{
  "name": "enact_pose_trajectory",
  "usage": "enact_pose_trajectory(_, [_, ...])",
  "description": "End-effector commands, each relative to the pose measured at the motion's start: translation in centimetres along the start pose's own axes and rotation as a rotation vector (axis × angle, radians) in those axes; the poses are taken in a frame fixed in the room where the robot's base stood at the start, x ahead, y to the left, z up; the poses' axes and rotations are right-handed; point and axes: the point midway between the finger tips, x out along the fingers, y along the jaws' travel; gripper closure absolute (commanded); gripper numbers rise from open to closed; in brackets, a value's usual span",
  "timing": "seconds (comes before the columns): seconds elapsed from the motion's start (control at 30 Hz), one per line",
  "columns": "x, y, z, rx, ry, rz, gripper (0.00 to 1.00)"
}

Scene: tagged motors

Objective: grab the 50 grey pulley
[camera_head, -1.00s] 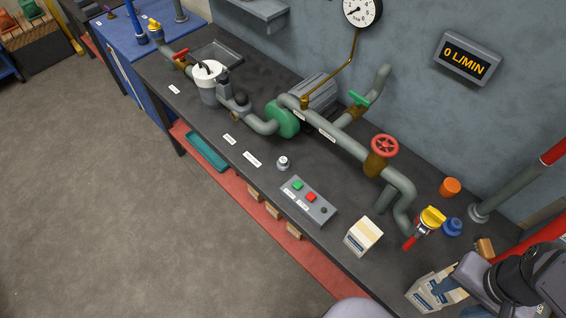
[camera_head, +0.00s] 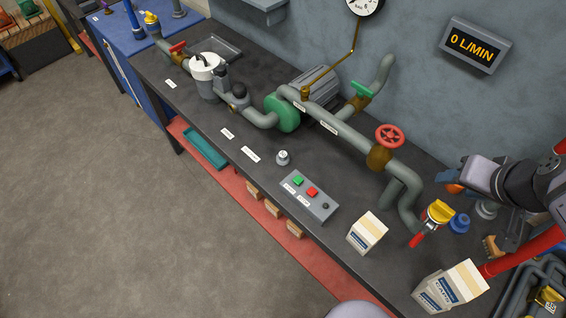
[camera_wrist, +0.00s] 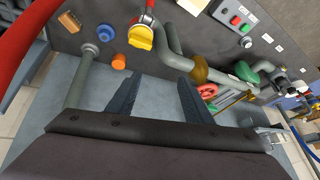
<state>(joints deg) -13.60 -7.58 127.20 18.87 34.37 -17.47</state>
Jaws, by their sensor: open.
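No pulley with a readable 50 shows in either view. A small grey round piece with a lighter top (camera_head: 283,157) stands on the dark bench beside the push-button box; I cannot tell whether it is the pulley. It also seems to show in the wrist view (camera_wrist: 245,42), near the top. My gripper (camera_head: 458,178) is over the right end of the bench, far to the right of that piece. In the wrist view my gripper (camera_wrist: 160,80) has its two fingers apart with nothing between them.
A blue cap (camera_head: 459,223) sits near my arm. The bench's front strip is mostly clear.

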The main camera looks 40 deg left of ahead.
Motion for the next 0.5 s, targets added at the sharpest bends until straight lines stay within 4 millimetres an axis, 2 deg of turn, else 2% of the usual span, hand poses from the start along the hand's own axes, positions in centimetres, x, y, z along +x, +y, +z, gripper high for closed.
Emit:
enact_pose_trajectory(0.03, [2.1, -2.4, -2.7, -0.057, 0.092, -0.041, 0.54])
enact_pose_trajectory(0.07, [2.7, -4.0, -4.7, -0.090, 0.154, -0.064, 0.54])
enact_pose_trajectory(0.1, [3.4, -6.4, -7.4, -0.131, 0.245, -0.095, 0.54])
enact_pose_trajectory(0.17, [4.0, -10.4, -11.5, -0.188, 0.392, -0.137, 0.54])
enact_pose_trajectory(0.2, [4.0, -13.1, -13.9, -0.217, 0.486, -0.158, 0.54])
enact_pose_trajectory(0.3, [3.5, -19.5, -18.6, -0.252, 0.703, -0.188, 0.54])
enact_pose_trajectory(0.4, [2.7, -25.1, -21.0, -0.243, 0.875, -0.185, 0.54])
enact_pose_trajectory(0.5, [2.5, -29.8, -21.2, -0.200, 0.984, -0.157, 0.54])
